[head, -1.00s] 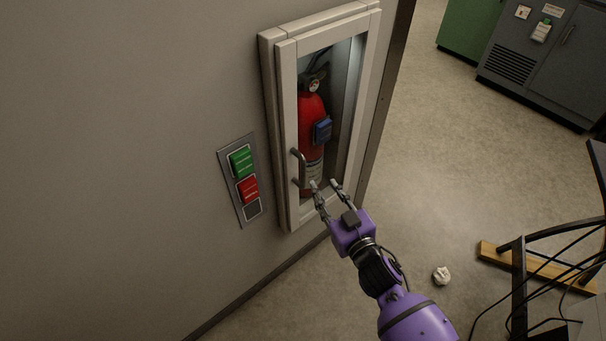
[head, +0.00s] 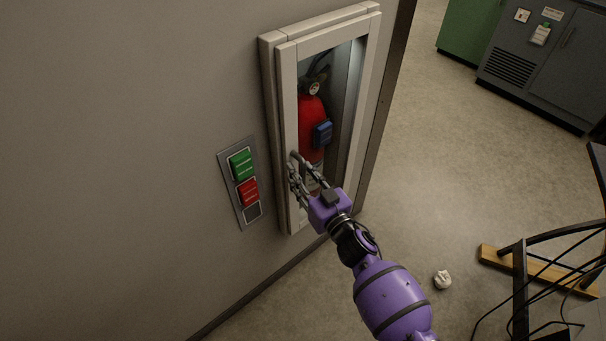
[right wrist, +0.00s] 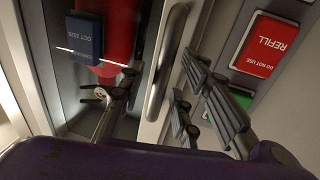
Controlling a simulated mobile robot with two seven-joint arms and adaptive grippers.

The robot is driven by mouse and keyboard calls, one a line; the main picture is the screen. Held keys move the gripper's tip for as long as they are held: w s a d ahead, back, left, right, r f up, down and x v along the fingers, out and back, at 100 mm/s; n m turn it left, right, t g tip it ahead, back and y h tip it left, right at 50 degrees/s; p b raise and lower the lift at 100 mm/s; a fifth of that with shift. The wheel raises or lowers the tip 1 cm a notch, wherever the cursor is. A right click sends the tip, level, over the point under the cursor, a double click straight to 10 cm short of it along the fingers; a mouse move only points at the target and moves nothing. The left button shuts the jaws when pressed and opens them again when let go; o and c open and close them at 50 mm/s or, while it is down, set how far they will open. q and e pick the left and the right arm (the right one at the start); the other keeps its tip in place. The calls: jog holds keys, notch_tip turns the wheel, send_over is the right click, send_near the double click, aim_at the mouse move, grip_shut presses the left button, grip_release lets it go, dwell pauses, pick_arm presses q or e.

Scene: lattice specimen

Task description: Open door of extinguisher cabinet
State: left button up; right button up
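The extinguisher cabinet (head: 287,110) is a pale wall box with a framed glass door (head: 366,75). The door looks closed in the head view. A red extinguisher (head: 311,115) with a blue tag stands behind the glass. My right gripper (head: 297,171) is at the door's left side, over the handle, and hides most of it. In the right wrist view, the metal bar handle (right wrist: 166,65) runs between the spread fingers of my right gripper (right wrist: 168,92). The fingers look open, with gaps to the bar on both sides. My left gripper is out of view.
A wall panel (head: 226,165) with green and red labelled blocks is left of the cabinet; its red block (right wrist: 263,45) shows close to the fingers. A dark-framed stand (head: 519,285) with cables is at right.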

grip_shut()
dwell(0.4)
